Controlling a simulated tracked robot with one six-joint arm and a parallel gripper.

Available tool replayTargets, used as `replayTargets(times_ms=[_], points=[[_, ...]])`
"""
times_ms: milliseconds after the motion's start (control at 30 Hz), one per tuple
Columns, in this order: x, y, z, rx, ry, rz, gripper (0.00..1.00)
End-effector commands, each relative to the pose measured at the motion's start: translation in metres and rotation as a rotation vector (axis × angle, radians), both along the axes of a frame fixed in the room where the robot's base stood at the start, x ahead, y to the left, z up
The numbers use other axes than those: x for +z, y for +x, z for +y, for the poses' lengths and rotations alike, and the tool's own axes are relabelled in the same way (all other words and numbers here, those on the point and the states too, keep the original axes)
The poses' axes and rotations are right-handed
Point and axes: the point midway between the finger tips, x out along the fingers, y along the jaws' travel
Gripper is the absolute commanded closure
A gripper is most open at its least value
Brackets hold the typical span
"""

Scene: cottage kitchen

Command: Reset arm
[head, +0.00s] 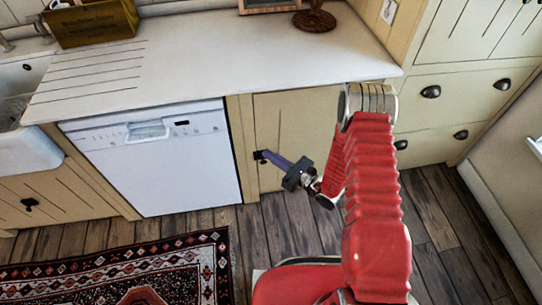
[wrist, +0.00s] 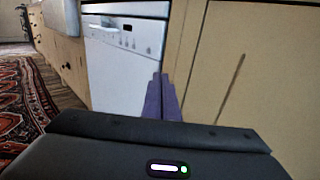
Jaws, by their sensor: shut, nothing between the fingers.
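My gripper (head: 267,155) is at the end of my red arm, in front of the lower cream cabinet door (head: 305,118) beside the dishwasher. Its purple fingers are together and empty, pointing left. In the head view the fingertips overlap a dark knob or latch on the cabinet's left edge; I cannot tell whether they touch it. In the wrist view the shut fingers (wrist: 160,80) stand between the white dishwasher (wrist: 125,50) and the cabinet front.
A pale worktop (head: 230,50) runs above the cabinets, with a wooden box (head: 92,25) at the back left. A sink (head: 22,95) is at the far left. Drawers (head: 450,90) stand at the right. A patterned rug (head: 190,265) lies on the wooden floor.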

Motion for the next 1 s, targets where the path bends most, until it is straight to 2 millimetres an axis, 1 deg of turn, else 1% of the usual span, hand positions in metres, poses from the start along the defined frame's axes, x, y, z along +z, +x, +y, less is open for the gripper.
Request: replayTargets(times_ms=[333, 400, 467, 567, 667, 700, 733, 867, 1000], points=[[-0.001, 0.000, 0.000, 0.000, -0.001, 0.002, 1.00], [-0.004, 0.000, 0.000, 0.003, -0.009, 0.011, 1.00], [-0.007, -0.005, 0.004, 0.026, -0.020, 0.022, 1.00], [-0.015, -0.022, 0.013, 0.094, -0.039, 0.048, 1.00], [-0.025, -0.050, 0.025, 0.189, -0.063, 0.085, 1.00], [-0.027, -0.062, 0.030, 0.234, -0.075, 0.098, 1.00], [-0.027, -0.070, 0.033, 0.268, -0.083, 0.102, 1.00], [-0.016, -0.102, 0.043, 0.415, -0.130, 0.102, 1.00], [0.005, -0.133, 0.048, 0.578, -0.199, 0.068, 1.00]])
